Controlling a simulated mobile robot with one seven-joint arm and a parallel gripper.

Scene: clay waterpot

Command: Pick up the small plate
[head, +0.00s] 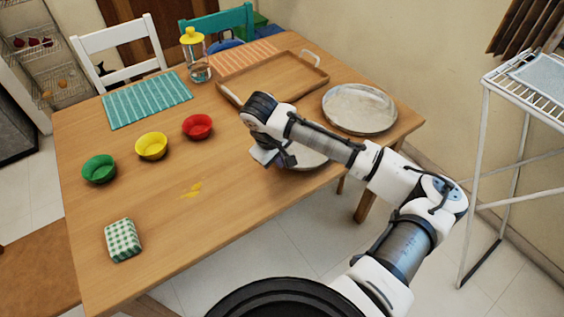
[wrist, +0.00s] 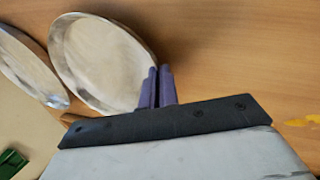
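The small plate, pale and round with a raised rim, lies near the table's front right edge in the head view (head: 309,160), partly hidden by my arm. It shows almost whole in the wrist view (wrist: 98,58). My gripper (wrist: 158,72) is at the plate's right rim in the wrist view. Its two purple fingers are close together, one on each side of the rim, and look shut on it. In the head view my gripper (head: 284,160) is at the plate's left side. The plate appears to be at table height; I see no clear gap beneath it.
A larger silvery plate (head: 358,108) lies close behind the small plate. A wooden tray (head: 306,79) is farther back. A checkered block (head: 122,240) lies front left.

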